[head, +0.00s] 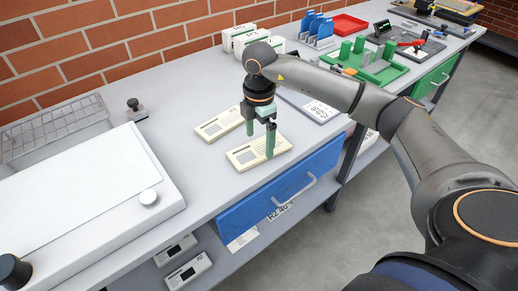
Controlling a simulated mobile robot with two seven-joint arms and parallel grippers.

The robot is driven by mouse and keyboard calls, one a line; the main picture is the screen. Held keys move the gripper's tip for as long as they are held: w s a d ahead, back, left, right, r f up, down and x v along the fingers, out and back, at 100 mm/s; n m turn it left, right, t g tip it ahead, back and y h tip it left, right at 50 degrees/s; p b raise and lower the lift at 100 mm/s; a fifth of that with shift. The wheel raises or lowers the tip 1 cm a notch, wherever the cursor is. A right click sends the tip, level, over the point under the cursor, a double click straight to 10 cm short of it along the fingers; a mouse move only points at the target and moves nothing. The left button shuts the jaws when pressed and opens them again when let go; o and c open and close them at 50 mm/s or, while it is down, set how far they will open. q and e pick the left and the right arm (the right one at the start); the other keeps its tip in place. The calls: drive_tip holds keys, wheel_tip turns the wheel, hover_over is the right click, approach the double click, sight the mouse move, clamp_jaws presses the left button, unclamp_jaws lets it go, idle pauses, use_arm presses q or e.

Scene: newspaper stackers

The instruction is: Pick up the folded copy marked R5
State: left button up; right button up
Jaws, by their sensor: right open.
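Two cream folded copies lie flat on the grey bench. The nearer copy (241,158) lies close to the front edge above the blue drawer, and the farther copy (218,124) lies behind it to the left. Their print is too small to read, so I cannot tell which is marked R5. My right gripper (260,146) points down at the nearer copy with its green fingers apart. One finger overlaps that copy in the picture, and the other is by its far edge. I cannot tell whether the fingers touch it. My left gripper is not in view.
A large white machine (80,220) and a wire rack (58,130) fill the left. White boxes (245,38), blue holders (317,30), a red tray (343,24) and a green tray (375,68) stand farther back. A blue drawer (280,188) is below the front edge.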

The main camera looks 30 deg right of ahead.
sight(259, 151)
wheel_tip(259, 151, down, 2)
drive_tip(key=shift+f, duration=0.2)
drive_tip(key=shift+r, duration=0.1)
drive_tip(key=c, duration=1.2)
